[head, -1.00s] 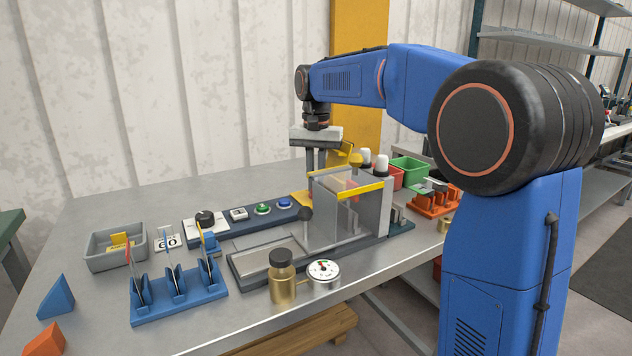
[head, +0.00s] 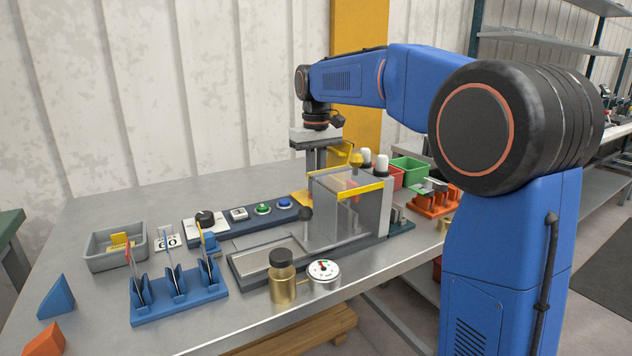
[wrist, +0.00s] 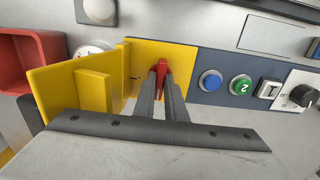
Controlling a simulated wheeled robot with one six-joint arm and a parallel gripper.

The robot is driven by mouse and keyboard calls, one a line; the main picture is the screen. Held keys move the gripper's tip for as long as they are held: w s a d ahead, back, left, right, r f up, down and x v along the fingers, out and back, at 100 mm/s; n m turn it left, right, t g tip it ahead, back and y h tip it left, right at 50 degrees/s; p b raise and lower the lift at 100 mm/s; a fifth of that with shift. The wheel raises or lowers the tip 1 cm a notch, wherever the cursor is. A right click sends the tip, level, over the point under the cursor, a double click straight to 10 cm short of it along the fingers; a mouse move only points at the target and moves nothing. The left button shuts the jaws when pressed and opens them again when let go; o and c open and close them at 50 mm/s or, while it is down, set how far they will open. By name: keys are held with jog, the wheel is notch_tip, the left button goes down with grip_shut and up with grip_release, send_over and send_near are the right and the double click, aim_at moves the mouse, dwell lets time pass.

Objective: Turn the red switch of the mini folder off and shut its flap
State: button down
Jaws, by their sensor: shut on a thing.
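The red switch (wrist: 161,68) sits on a yellow plate (wrist: 182,58) at the end of the blue control strip in the wrist view. My gripper (wrist: 161,82) is shut on the switch, its two dark fingers on either side of it. The yellow flap (wrist: 62,92) stands open on the left of the plate, apart from the switch. In the head view the mini folder (head: 320,225) has a clear guard with a yellow bar, and the flap (head: 350,157) shows behind it. My gripper (head: 316,160) reaches down behind the folder, where the switch and fingertips are hidden.
Blue (wrist: 210,80) and green (wrist: 241,85) buttons and a black knob (wrist: 302,95) lie right of the plate. A red bin (wrist: 30,65) is left of the flap.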

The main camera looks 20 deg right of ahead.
dwell(0.3)
jog(key=c, duration=1.8)
grip_release()
jog(key=shift+r, duration=0.1)
notch_tip(320, 180, up, 17)
jog(key=shift+r, duration=0.1)
